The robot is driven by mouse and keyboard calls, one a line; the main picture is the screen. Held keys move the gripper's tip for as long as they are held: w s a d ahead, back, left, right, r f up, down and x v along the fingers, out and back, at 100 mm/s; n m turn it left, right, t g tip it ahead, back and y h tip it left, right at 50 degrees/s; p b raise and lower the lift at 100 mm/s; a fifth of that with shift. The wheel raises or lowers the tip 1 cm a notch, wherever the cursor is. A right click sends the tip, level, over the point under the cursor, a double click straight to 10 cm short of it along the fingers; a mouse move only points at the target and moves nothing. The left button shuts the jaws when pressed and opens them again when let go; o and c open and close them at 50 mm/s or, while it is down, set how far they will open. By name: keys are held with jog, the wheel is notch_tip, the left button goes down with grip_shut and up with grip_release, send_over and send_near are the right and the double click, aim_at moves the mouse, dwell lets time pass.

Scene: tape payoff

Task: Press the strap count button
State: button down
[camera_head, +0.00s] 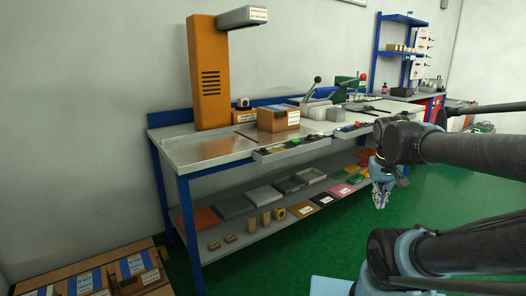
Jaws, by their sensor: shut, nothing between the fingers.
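A grey control panel (292,149) runs along the front edge of the metal workbench. It carries a green button (295,141) and small dark controls beside it. A second panel (353,131) further right carries a small red button (357,124). The labels are too small to read, so I cannot tell which control is the strap count button. My gripper (380,203) hangs pointing down, shut and empty, in front of the bench's right part. It is apart from both panels and lower than them in the picture.
An orange column machine (209,75) stands on the bench's left. A cardboard box (278,119) sits behind the first panel. Levers with red and black knobs (363,77) rise at the back. A lower shelf (228,243) holds trays and blocks. Boxes (95,279) stand front left; green floor (425,195) is open at right.

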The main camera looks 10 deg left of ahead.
jog(key=w+a+r+n+t, duration=0.2)
jog(key=w+a+r, duration=0.4)
jog(key=w+a, duration=0.25)
jog(key=w+a+r+n+t, duration=0.1)
jog(key=w+a+r+n, duration=0.1)
jog(key=w+a+r, duration=0.55)
jog(key=w+a+r+n+t, duration=0.1)
jog(key=w+a, duration=0.1)
jog(key=a, duration=0.7)
jog(key=w+a+r+n+t, duration=0.1)
jog(key=w+a, duration=0.2)
jog(key=a, duration=0.7)
jog(key=w+a+r+n+t+y, duration=0.1)
jog(key=w+a, duration=0.2)
jog(key=a, duration=0.7)
jog(key=shift+w+r+n, duration=0.15)
jog(key=shift+r+n, duration=0.1)
jog(key=shift+n, duration=0.05)
send_over(263, 150)
jog(key=w+a, duration=0.1)
jog(key=shift+a+f, duration=0.15)
jog(key=shift+f, duration=4.25)
